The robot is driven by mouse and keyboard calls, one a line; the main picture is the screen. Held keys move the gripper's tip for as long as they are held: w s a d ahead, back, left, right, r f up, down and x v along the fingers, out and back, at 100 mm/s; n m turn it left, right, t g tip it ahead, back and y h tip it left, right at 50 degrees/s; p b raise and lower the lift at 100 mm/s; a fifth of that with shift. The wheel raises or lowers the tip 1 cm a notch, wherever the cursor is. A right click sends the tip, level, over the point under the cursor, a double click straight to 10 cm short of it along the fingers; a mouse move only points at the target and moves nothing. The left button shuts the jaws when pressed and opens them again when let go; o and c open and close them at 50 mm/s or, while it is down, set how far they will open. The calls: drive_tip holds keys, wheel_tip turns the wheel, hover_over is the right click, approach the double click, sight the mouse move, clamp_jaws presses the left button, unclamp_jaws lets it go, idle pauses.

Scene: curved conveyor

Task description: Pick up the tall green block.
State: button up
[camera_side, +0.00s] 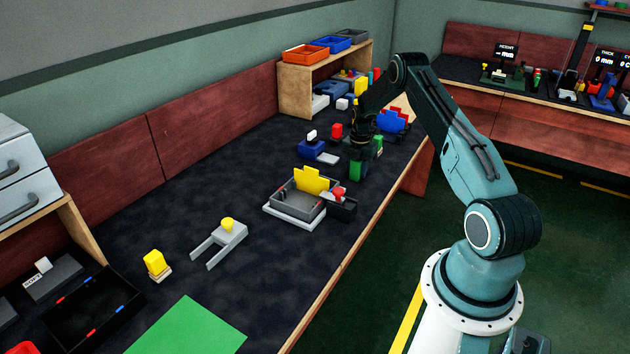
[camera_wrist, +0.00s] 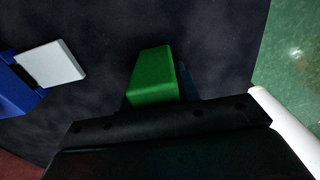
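A tall green block (camera_side: 357,170) shows directly below my gripper in the side view, over the dark worktop. In the wrist view the green block (camera_wrist: 152,76) is just past the black gripper body, with dark finger parts close on both sides of it. My gripper (camera_side: 360,155) points down at the block, and its fingertips are dark and small in the side view. I cannot tell whether the fingers press on the block or only stand around it. The block's lower part and its contact with the worktop are unclear.
A blue item with a pale plate (camera_side: 326,157) is close to the left of my gripper. Another green item (camera_side: 378,143) is just behind to the right. A grey tray (camera_side: 297,203) with a yellow piece is nearer the camera.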

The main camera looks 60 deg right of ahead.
drive_tip(key=shift+c, duration=1.4)
drive_tip(key=shift+r, duration=0.1)
wheel_tip(320, 180, up, 20)
drive_tip(key=shift+a, duration=0.1)
